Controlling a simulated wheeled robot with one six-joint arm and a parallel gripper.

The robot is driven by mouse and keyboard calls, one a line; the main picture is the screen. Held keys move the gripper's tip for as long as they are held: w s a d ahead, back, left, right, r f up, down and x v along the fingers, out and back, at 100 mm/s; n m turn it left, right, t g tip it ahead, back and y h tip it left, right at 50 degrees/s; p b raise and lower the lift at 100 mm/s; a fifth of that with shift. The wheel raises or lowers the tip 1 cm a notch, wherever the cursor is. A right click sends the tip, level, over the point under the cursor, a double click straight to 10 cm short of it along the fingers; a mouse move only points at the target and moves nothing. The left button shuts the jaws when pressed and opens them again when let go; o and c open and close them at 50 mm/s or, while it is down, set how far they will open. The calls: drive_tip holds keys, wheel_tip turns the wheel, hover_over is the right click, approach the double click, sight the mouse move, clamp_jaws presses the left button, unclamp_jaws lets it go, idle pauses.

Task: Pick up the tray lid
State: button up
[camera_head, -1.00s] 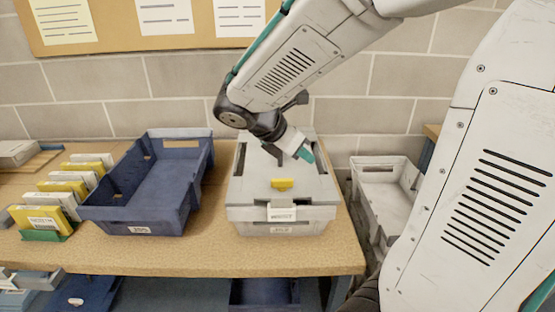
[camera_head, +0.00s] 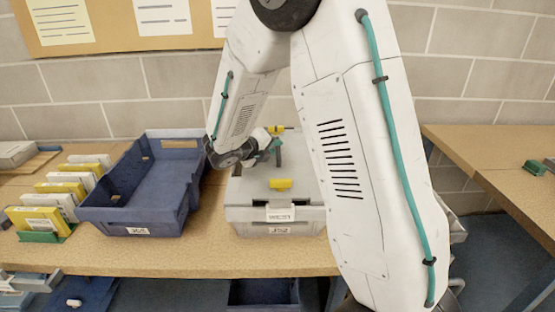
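The grey tray lid (camera_head: 262,187) lies on a grey tray (camera_head: 262,226) on the wooden table. A yellow clip (camera_head: 281,184) sits on the lid's front part, and a white label hangs at the tray's front. Another yellow piece (camera_head: 277,129) shows toward the lid's back. My gripper (camera_head: 271,154) is over the lid's back left part, with a teal fingertip showing. Whether it touches the lid I cannot tell, and its finger gap is unclear. My arm hides the lid's right side.
An empty blue bin (camera_head: 150,185) stands close left of the tray. Yellow and white cards (camera_head: 58,193) stand in a row farther left. Another wooden table (camera_head: 500,150) is at the right, beyond a gap. A brick wall is behind.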

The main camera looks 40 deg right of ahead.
drive_tip(key=x, duration=0.3)
drive_tip(key=shift+w+d, duration=0.2)
clamp_jaws()
drive_tip(key=shift+r, duration=0.1)
